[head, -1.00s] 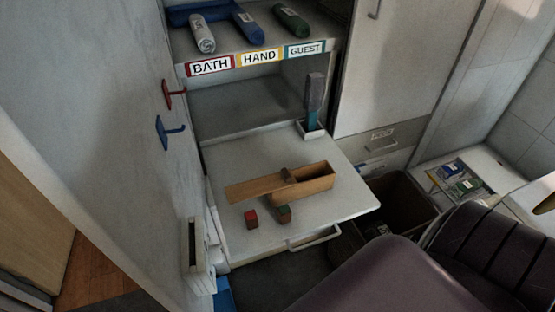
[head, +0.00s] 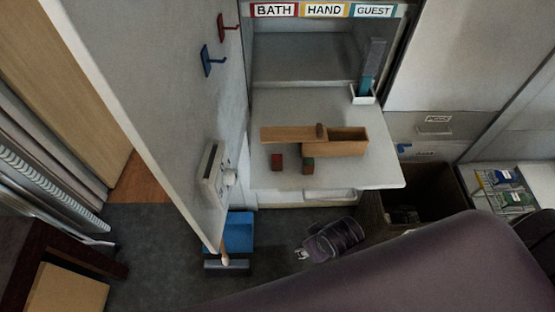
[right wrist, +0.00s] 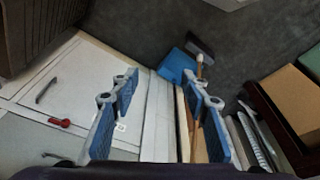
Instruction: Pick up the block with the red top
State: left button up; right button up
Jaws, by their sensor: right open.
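A small block with a red top (head: 276,162) stands on the pulled-out white shelf (head: 375,173) in the head view, left of centre. A similar block with a green top (head: 308,165) stands just right of it, in front of a wooden box (head: 345,149) with its lid (head: 287,134) slid out to the left. In the right wrist view my right gripper (right wrist: 158,82) is open, with nothing seen between its blue-padded fingers. No block is visible in that view. My left gripper is not in view.
A white door (head: 160,90) stands left of the shelf. On the floor below are a blue dustpan (head: 239,232) and brush (head: 227,264). A dark bin (head: 440,189) is right of the shelf. A small white holder (head: 363,96) stands at the shelf's back right.

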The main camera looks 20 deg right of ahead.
jog(key=w+a+r+n+y, duration=0.15)
jog(key=a+r+n, duration=0.25)
jog(key=r, duration=1)
jog(key=w+a+r+n, duration=0.2)
jog(key=w+a+n, duration=0.2)
jog(key=a+n, duration=0.1)
notch_tip(320, 180, up, 8)
jog(key=n+g+h, duration=0.2)
jog(key=n+g, duration=0.1)
jog(key=n, duration=1.7)
send_over(277, 158)
jog(key=shift+s+r+p, duration=0.1)
jog(key=shift+r+p, duration=0.05)
jog(key=shift+p, duration=0.25)
jog(key=shift+d+n, duration=0.15)
jog(key=shift+n, duration=0.15)
notch_tip(277, 158, down, 6)
jog(key=p, duration=0.2)
jog(key=shift+f+p, duration=0.25)
jog(key=shift+p, duration=0.1)
jog(key=shift+f, duration=0.5)
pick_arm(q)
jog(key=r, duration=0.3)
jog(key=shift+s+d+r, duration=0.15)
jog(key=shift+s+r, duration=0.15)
pick_arm(e)
jog(key=c, duration=1)
